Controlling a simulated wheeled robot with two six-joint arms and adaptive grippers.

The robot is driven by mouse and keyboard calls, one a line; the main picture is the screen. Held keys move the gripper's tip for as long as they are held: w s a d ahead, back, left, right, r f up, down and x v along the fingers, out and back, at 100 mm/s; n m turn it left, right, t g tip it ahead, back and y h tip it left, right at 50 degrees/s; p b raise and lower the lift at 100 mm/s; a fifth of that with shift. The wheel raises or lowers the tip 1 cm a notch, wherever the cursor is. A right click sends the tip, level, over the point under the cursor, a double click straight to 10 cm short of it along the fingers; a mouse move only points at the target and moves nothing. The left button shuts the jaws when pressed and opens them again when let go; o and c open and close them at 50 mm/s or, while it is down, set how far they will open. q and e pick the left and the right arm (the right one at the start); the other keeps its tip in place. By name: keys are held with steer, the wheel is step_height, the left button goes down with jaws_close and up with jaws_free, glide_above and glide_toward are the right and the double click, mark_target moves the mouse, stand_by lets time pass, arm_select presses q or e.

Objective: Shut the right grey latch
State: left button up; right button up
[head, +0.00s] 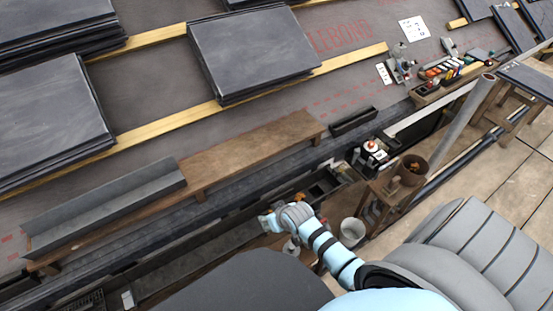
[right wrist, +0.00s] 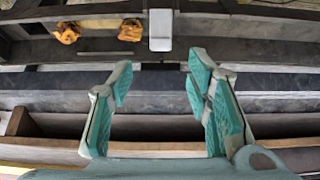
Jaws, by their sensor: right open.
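My right gripper (head: 266,221) reaches over the dark trough below the roof edge in the head view. In the right wrist view its teal-padded fingers (right wrist: 160,105) are wide apart with nothing between them. A light grey upright block (right wrist: 160,30) stands just beyond the fingertips, near the middle. It looks like a latch, but I cannot tell whether it is open or shut. It does not touch the fingers. I cannot make it out in the head view, where the gripper may hide it. My left gripper is not in view.
Two orange crumpled items (right wrist: 131,29) lie left of the grey block. A brown wooden plank (head: 240,155) runs along the roof edge, with a grey channel piece (head: 105,208) on it. Slate stacks (head: 250,50) lie upslope. A white bucket (head: 352,231) stands right of my arm.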

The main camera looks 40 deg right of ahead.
steer(key=v, duration=0.4)
steer(key=shift+s+r, duration=0.1)
steer(key=shift+r, duration=0.15)
